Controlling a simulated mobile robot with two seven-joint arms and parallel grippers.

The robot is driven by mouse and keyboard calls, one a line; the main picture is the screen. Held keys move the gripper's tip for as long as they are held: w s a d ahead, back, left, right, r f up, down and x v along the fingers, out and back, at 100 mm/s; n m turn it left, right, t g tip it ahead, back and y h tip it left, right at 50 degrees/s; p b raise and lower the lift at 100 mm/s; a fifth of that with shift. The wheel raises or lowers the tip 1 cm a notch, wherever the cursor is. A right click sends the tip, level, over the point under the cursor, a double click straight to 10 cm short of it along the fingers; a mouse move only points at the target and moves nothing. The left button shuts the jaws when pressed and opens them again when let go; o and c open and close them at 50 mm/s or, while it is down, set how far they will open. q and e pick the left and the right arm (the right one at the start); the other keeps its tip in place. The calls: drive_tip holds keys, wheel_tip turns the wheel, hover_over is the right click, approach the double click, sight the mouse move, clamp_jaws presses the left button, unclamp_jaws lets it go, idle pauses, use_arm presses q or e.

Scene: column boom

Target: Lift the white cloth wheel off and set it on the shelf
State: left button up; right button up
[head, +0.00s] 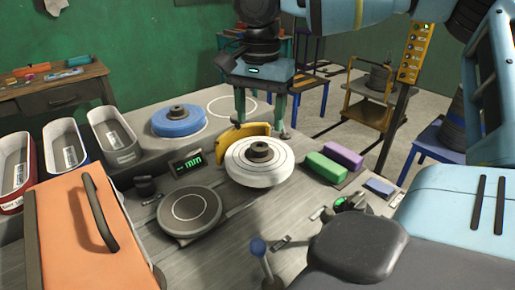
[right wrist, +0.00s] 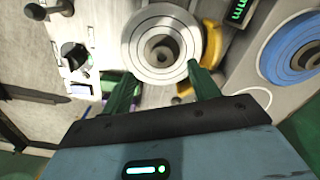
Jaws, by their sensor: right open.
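The white cloth wheel (head: 237,168) with a dark hub sits beside a yellow curved guard on the bench. My right gripper (head: 262,126) is just behind it, fingers pointing down and spread apart, with nothing between them. In the right wrist view, the wheel (right wrist: 136,48) lies beyond the spread green fingertips (right wrist: 160,75). A grey surface (head: 215,124) at the back bears a blue wheel (head: 180,122) and a white circle outline; I cannot tell whether this is the shelf. My left gripper is out of view.
The yellow guard (head: 232,134) stands close behind the wheel. A round grey plate (head: 190,211) and a display (head: 187,164) are left of it. Green (head: 325,167) and purple (head: 344,154) blocks lie right. An orange case (head: 70,240) and several bins (head: 112,140) occupy the left.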

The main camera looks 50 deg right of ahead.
sight(259, 146)
drive_tip(key=shift+w+d+f, duration=0.1)
drive_tip(key=shift+f, duration=1.7)
drive_tip(key=shift+w+d+f, duration=0.1)
drive_tip(key=shift+f, duration=1.65)
drive_tip(key=shift+a, duration=0.1)
drive_tip(key=c, duration=1.2)
